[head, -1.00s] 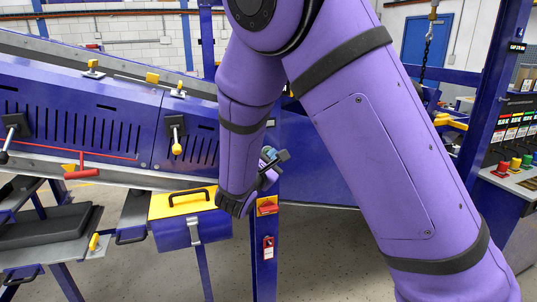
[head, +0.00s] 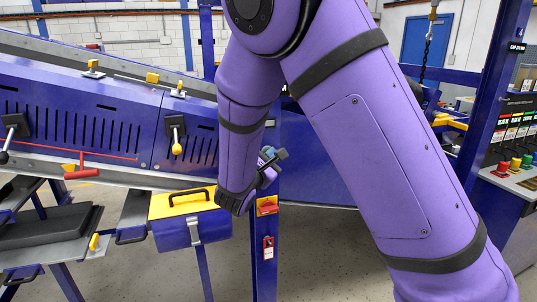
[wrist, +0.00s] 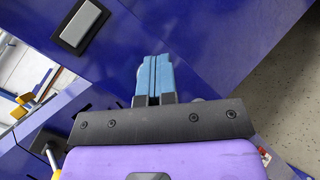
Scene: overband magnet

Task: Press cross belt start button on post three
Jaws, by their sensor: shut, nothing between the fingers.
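My gripper (head: 272,156) shows small beyond my purple wrist in the head view, in front of the blue machine side. In the wrist view its blue fingers (wrist: 154,78) are together with nothing between them, pointing at a blue panel (wrist: 200,40). A pale rectangular plate in a dark frame (wrist: 82,27) sits on blue metal to the upper left of the fingers; I cannot tell whether it is a button. A blue post (head: 264,270) below my gripper carries a red and yellow switch (head: 267,206) and a red tag (head: 268,249). No post number or cross belt start button is readable.
A blue toolbox with a yellow lid (head: 183,205) stands left of my wrist. A control panel with coloured buttons (head: 515,163) is at the right edge. The inclined blue conveyor (head: 80,120) spans the left. Bare floor (head: 325,250) lies right of the post.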

